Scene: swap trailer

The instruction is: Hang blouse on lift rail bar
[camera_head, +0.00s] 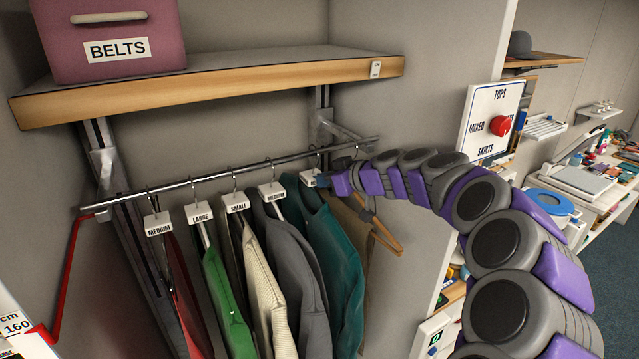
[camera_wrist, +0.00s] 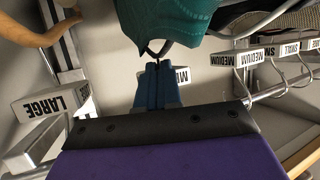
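The lift rail bar (camera_head: 240,172) is a thin metal rod running below the wooden shelf. A teal blouse (camera_head: 336,262) hangs at the right end of the row of garments, by a white size tag (camera_head: 308,178). My gripper (camera_head: 322,182) reaches in from the right at the top of the teal blouse. In the wrist view, the blue fingers of my gripper (camera_wrist: 157,84) are together at the hanger hook of the teal blouse (camera_wrist: 165,18), which appears pinched between them. I cannot tell whether that hook rests on the bar.
A grey garment (camera_head: 292,270), a cream one (camera_head: 267,285), a green one (camera_head: 228,305) and a red one (camera_head: 190,320) hang to the left. A wooden hanger (camera_head: 385,235) is behind my arm. The belts box (camera_head: 115,40) sits on the shelf (camera_head: 220,82) above.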

